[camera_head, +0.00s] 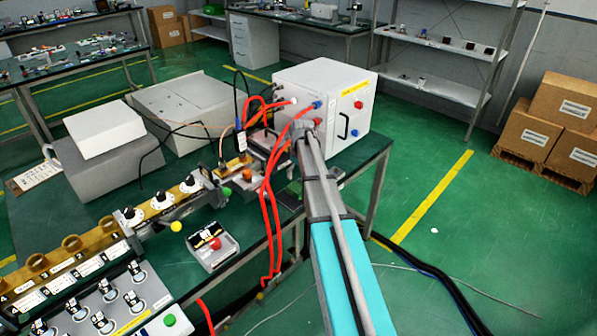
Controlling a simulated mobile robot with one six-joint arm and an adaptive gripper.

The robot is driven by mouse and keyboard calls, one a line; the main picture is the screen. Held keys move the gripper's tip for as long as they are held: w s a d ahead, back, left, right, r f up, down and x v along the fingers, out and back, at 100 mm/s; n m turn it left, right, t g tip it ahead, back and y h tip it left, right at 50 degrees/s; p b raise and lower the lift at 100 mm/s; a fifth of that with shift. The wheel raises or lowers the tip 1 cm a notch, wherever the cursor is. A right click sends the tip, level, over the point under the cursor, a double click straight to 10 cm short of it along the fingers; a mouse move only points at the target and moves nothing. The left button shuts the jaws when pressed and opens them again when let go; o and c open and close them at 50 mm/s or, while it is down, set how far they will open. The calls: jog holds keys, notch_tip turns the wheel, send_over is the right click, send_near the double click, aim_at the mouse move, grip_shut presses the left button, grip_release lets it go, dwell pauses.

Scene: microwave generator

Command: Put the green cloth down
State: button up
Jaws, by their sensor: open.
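I cannot make out a green cloth anywhere in the body camera view. The bench top (352,160) and the floor are green, so a green cloth could be hard to tell from them. My arm rises from the bottom centre to the front of a white cabinet, with a teal lower link and a grey upper part. My gripper cannot be made out at the far end of the arm; it seems hidden behind the arm, among the red hoses (268,205).
A white cabinet (310,92) and a grey housing (185,110) stand on the bench. A control panel (110,305) with switches is at lower left. Cardboard boxes (530,135) are at right. Open floor lies right of the bench.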

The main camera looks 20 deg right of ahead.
jog(key=shift+s+r+p, duration=0.15)
jog(key=shift+r+p, duration=1.1)
jog(key=shift+r, duration=0.3)
jog(key=s+a+m+g, duration=0.1)
jog(key=s+a+m, duration=0.3)
jog(key=s+a, duration=1.8)
jog(key=s, duration=0.3)
jog(key=shift+a, duration=0.3)
